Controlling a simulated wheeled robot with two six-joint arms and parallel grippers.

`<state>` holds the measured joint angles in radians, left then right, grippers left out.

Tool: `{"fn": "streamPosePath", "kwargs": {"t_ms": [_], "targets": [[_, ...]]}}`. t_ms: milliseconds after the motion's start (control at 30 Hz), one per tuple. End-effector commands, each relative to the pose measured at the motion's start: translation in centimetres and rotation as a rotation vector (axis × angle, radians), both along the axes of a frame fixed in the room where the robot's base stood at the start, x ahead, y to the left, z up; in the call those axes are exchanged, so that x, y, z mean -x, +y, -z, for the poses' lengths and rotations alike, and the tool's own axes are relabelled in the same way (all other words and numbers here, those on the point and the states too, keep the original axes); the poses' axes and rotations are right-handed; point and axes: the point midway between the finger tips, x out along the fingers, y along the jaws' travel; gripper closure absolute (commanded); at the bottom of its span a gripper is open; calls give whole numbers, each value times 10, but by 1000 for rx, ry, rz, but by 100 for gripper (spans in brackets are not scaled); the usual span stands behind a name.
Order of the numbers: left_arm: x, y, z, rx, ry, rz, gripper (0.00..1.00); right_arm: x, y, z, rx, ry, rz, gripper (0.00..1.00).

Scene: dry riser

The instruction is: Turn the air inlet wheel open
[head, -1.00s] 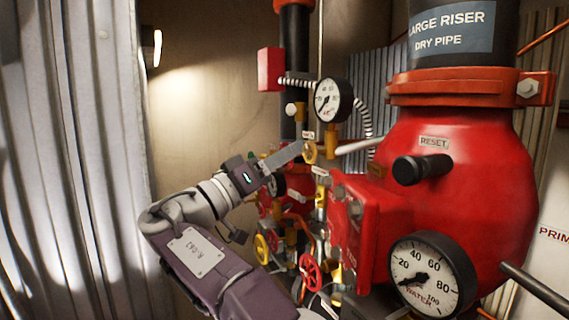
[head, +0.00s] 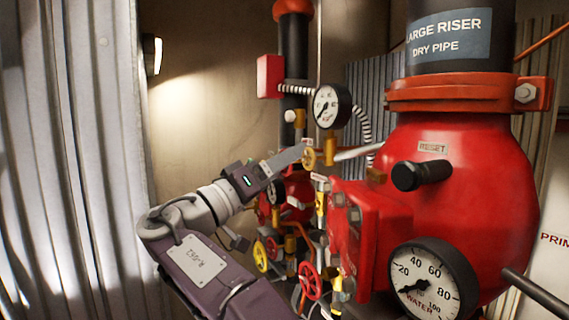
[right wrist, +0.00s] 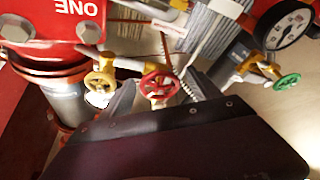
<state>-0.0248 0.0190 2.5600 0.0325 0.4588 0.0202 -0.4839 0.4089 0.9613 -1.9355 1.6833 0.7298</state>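Several small valve wheels sit on the pipework; I cannot read which is labelled the air inlet. In the head view a yellow wheel (head: 309,160) is just beyond my right gripper (head: 303,151), below the small gauge. Lower down are a red wheel (head: 310,281) and another yellow wheel (head: 261,256). In the right wrist view my right gripper (right wrist: 157,95) has its two fingers spread, with a red wheel (right wrist: 159,85) showing between them. Contact cannot be told. A yellow wheel (right wrist: 101,81) is left of it and a green wheel (right wrist: 287,81) is far right. My left gripper is not in view.
The large red riser body (head: 465,180) fills the right, with a black reset knob (head: 420,173) and a water gauge (head: 433,280). A small gauge (head: 328,104) stands above the gripper. Corrugated metal (head: 75,150) lines the left. Pipes crowd the wheels.

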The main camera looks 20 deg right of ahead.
Motion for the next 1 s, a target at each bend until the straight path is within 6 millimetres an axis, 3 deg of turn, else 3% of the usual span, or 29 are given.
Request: {"fn": "streamPosePath", "kwargs": {"t_ms": [200,500,600,1000], "targets": [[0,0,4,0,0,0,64,1,7,4,1,-1,-2,28],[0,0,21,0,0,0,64,18,65,25,1,-1,-5,28],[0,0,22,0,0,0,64,22,76,29,0,1,-2,28],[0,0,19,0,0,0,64,23,78,29,-2,-19,4,28]]}}
